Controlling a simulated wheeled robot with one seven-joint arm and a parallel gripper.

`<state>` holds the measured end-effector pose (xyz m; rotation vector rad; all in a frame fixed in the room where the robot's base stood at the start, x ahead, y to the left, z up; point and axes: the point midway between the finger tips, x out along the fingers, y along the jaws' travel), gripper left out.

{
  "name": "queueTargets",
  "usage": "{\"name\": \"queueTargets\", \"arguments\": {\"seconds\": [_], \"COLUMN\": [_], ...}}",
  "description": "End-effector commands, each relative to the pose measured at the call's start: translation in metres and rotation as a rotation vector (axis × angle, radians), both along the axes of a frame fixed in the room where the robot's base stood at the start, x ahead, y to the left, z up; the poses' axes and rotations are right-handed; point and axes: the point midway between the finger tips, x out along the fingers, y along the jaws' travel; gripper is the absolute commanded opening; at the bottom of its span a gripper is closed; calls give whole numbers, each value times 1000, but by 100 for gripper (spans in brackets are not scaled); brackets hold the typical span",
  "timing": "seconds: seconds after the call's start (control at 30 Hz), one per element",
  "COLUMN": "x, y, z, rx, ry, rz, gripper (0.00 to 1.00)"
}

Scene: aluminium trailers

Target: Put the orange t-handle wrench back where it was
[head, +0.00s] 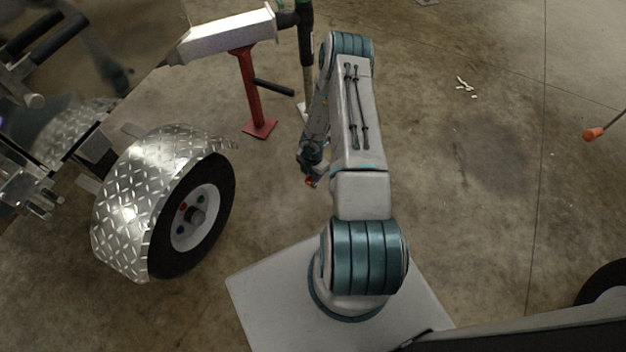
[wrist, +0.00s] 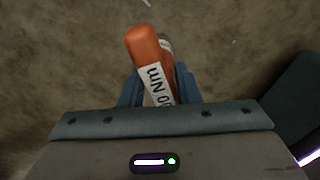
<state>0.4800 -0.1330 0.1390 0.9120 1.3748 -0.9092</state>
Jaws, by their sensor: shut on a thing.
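My gripper (wrist: 158,88) is shut on an orange wrench handle (wrist: 147,45). The handle has a white label, with "0 Nm" readable on it. It stands out beyond the two blue fingers, tilted slightly to the left in the wrist view. The rest of the wrench is hidden by the gripper body. In the head view my gripper (head: 310,177) hangs low in front of the arm, with only a small orange spot (head: 311,182) showing at its tip. It is to the right of the trailer wheel (head: 196,217), with a gap of floor between them.
A diamond-plate fender (head: 135,205) covers the wheel, whose hub shows red and blue nuts. A red stand (head: 251,95) is under the trailer tongue (head: 228,33). An orange-ended rod (head: 594,133) shows at the right edge. Open concrete floor lies right of my arm, with pale scraps (head: 465,85).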

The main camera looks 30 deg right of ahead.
Motion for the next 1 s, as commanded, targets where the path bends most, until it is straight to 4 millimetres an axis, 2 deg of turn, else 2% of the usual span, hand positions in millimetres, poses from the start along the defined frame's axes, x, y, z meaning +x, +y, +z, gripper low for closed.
{"name": "queueTargets", "arguments": {"seconds": [0.3, 0.53, 0.57, 0.6, 0.63, 0.87, 1.0], "x": [0, 1, 1, 1, 1, 0, 0], "y": [1, 0, 0, 0, 0, 0, 0], "z": [-40, -40, -40, -40, -40, -40, -31], "rx": [0, 0, 0, 0, 0, 0, 0], "ry": [0, -2, -1, -1, -1, -1, -1], "rz": [0, 0, 0, -1, -1, -1, -1], "gripper": [0, 0, 38, 49, 51, 51, 51]}}
